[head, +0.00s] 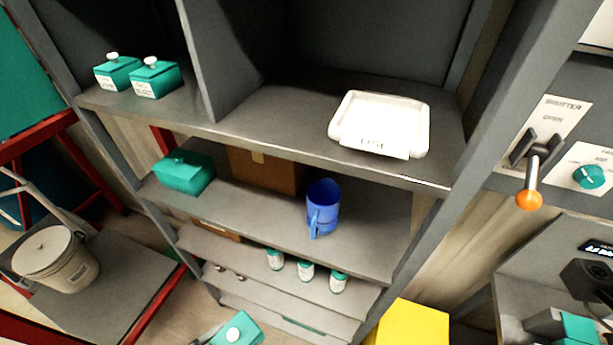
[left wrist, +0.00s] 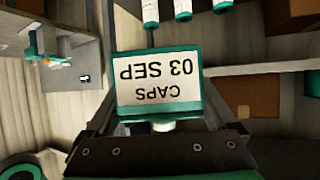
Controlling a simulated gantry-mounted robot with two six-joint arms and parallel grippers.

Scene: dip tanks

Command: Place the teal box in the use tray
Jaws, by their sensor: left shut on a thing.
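A teal box (left wrist: 158,85) with a white label reading "CAPS 03 SEP" and a pale knob is held between the fingers of my left gripper (left wrist: 158,118). The label appears upside down in the left wrist view. In the head view the box (head: 240,327) is at the bottom edge, low in front of the shelves, with a white knob on its lid. The rest of my left gripper is mostly cut off there. The white use tray (head: 412,122), marked "USE", lies empty on the upper shelf at the right. My right gripper is not visible.
Below are another teal box (head: 185,172), a brown carton (head: 262,170), a blue mug (head: 322,205) and several small bottles (head: 306,271). The upper shelf left of the tray is clear.

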